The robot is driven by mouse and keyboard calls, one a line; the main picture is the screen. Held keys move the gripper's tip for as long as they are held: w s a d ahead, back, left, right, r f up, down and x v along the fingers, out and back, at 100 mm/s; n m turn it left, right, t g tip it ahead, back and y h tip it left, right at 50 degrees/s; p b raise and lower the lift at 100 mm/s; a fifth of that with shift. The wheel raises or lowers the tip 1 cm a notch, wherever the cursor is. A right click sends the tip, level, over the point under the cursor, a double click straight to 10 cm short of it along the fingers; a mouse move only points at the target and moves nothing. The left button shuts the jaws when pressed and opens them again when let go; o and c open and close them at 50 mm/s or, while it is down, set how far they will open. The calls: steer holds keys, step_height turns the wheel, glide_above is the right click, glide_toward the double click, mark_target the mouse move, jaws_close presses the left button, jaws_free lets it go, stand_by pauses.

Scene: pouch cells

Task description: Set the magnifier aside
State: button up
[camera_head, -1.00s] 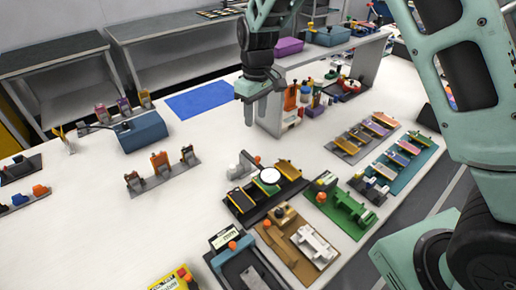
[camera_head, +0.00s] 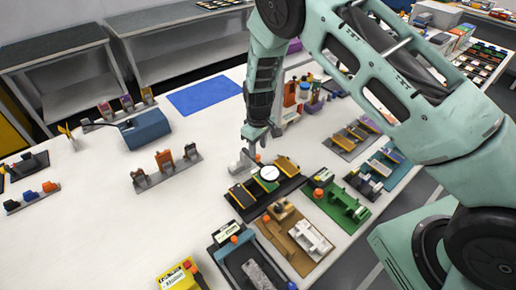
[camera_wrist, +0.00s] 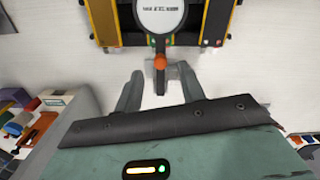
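The magnifier has a round white lens with a dark rim (camera_head: 269,173), an orange knob and a pale grey stand. Its lens lies over a black tray (camera_head: 243,199) with yellow-edged pouch cells. In the wrist view the lens (camera_wrist: 159,14) is at the top edge, with the orange knob (camera_wrist: 159,62) below it. My gripper (camera_head: 254,143) is low over the table by the magnifier's stand. In the wrist view my gripper (camera_wrist: 157,82) is open, its two fingers apart on either side of the knob's grey base. Contact cannot be told.
A green fixture (camera_head: 345,207) and a brown fixture (camera_head: 278,240) stand close to the tray's right and front. A small rack with orange and grey clips (camera_head: 165,168) stands to the left. White table surface left of the tray is clear, and a blue mat (camera_head: 204,96) lies behind.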

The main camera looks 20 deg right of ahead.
mark_target(259, 155)
steer(key=shift+f+p, duration=0.4)
steer(key=shift+f, duration=1.25)
jaws_close()
steer(key=shift+d, duration=0.1)
steer(key=w+d+n+b, duration=0.4)
steer(key=w+n+b, duration=0.5)
steer(key=n, duration=0.9)
steer(key=shift+w+d+b, duration=0.15)
steer(key=shift+w+b, duration=0.25)
steer(key=shift+b, duration=1.4)
steer(key=shift+w+r, duration=0.1)
